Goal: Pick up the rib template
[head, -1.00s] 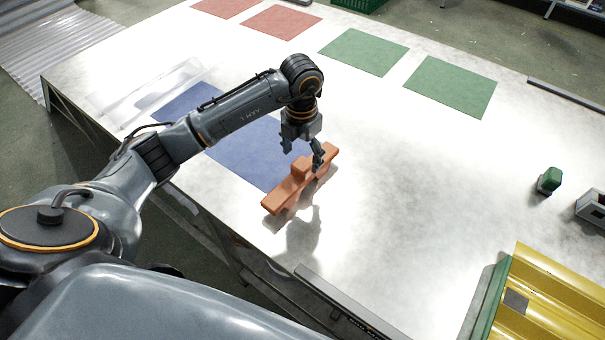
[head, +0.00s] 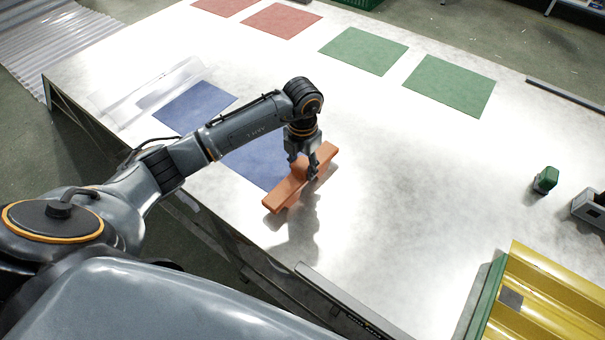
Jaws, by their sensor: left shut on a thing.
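The rib template is the orange-brown, bar-like piece (head: 283,195) with a raised block in its middle. It lies on the white table at the front corner of a blue mat. My left gripper (head: 303,172) points down over its middle and is shut on it. My right gripper is not in the head view.
Blue mats (head: 195,105), green mats (head: 450,86) and red mats (head: 281,20) lie flat on the table (head: 400,190). Clear sheets lie at the left. A small green-topped item (head: 546,179) and yellow corrugated sheet (head: 555,295) are at the right. The table's middle is clear.

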